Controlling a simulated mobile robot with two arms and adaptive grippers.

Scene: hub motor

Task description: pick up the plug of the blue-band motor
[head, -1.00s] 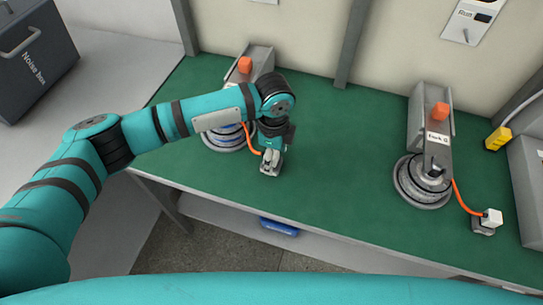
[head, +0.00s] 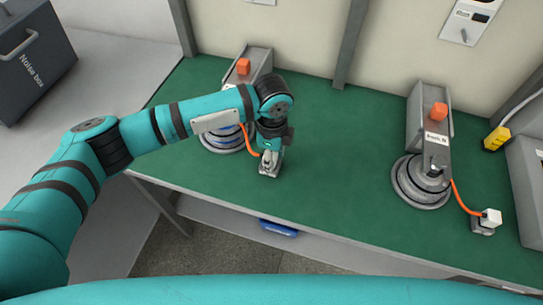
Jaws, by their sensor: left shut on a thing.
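The blue-band motor (head: 222,139) sits on the green bench top at the left, partly hidden under my left arm. Its orange cable (head: 248,141) runs from the motor down to the fingers of my left gripper. My left gripper (head: 269,170) points down at the bench in front of the motor and is shut on the plug at the cable's end. The plug is mostly hidden by the fingers. I cannot tell whether it touches its holder or the bench. My right gripper is not in view.
A second motor (head: 421,182) stands at the right, its orange cable ending in a white plug (head: 491,217) on a small grey block. A yellow connector (head: 497,138) and a grey box stand at the right edge. The green bench (head: 335,160) between the motors is clear.

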